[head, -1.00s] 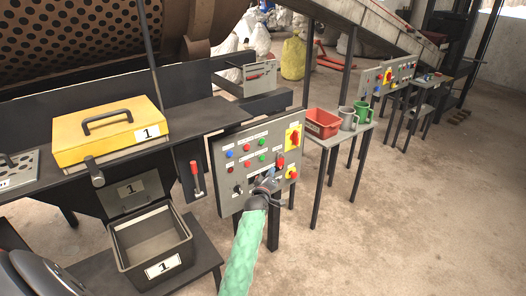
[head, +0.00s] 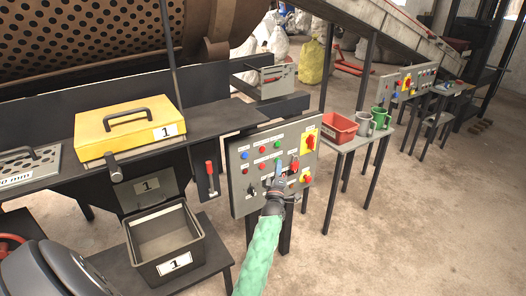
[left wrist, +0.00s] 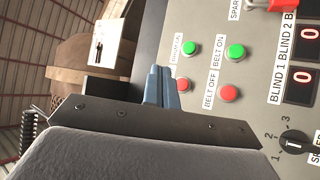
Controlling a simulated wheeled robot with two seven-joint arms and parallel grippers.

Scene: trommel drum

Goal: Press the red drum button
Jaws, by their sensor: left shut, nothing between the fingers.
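The grey control panel (head: 240,190) stands at the centre of the head view. The red drum button (head: 262,150) is in its upper row, left of the green drum button (head: 277,144). My left gripper (head: 278,172) is shut and empty in front of the panel, appearing below the buttons in the head view. Its blue fingertips (left wrist: 161,72) point towards the panel; I cannot tell whether they touch it. My right gripper is not in view.
The belt buttons, red (left wrist: 228,92) and green (left wrist: 235,50), sit close by. A red-on-yellow rotary switch (head: 310,139) and a red knob on yellow (head: 306,178) are at the panel's right. A red-handled lever (head: 210,175) stands left. Open floor lies right.

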